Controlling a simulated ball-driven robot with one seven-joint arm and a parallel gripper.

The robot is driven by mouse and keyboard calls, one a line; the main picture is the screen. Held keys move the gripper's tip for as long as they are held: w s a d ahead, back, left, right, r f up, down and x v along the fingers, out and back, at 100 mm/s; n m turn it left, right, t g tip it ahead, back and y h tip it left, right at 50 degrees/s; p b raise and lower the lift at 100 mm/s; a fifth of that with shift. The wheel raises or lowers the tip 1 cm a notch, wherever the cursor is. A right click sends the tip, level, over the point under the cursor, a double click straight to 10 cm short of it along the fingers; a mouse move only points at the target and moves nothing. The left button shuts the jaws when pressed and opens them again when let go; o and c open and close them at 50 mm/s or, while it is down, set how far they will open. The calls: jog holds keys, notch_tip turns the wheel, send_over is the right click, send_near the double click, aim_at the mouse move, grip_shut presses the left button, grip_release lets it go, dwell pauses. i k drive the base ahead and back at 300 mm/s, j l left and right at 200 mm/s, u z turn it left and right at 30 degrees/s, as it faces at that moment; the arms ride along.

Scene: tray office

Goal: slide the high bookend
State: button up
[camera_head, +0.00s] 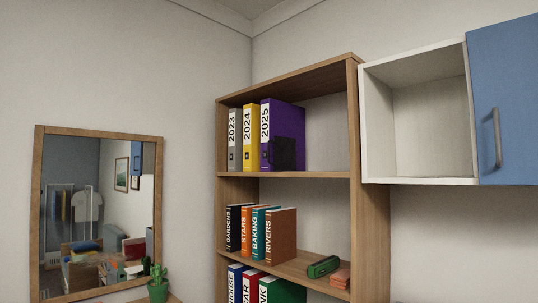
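The high bookend (285,153) is a black plate standing upright against the right side of the purple 2025 binder (283,118) on the upper shelf (315,174). To the binder's left stand the yellow 2024 binder (250,135) and the grey 2023 binder (233,140), all upright. The bookend's foot is hard to make out. My gripper is not in view.
The upper shelf is clear right of the bookend, up to the bookcase side panel (369,200). Below are several books (280,235), a green object (322,267) and a pink stack (341,277). A blue-doored cabinet (505,100) hangs right; a mirror (98,210) and potted plant (158,290) are left.

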aim_at(285, 151)
jog(key=i+j, duration=0.1)
jog(key=i, duration=0.35)
jog(key=i+j+z, duration=0.1)
jog(key=i, duration=0.4)
jog(key=i+j, duration=0.15)
jog(key=i, duration=0.3)
jog(key=i+j+z, duration=0.1)
jog(key=i, duration=0.35)
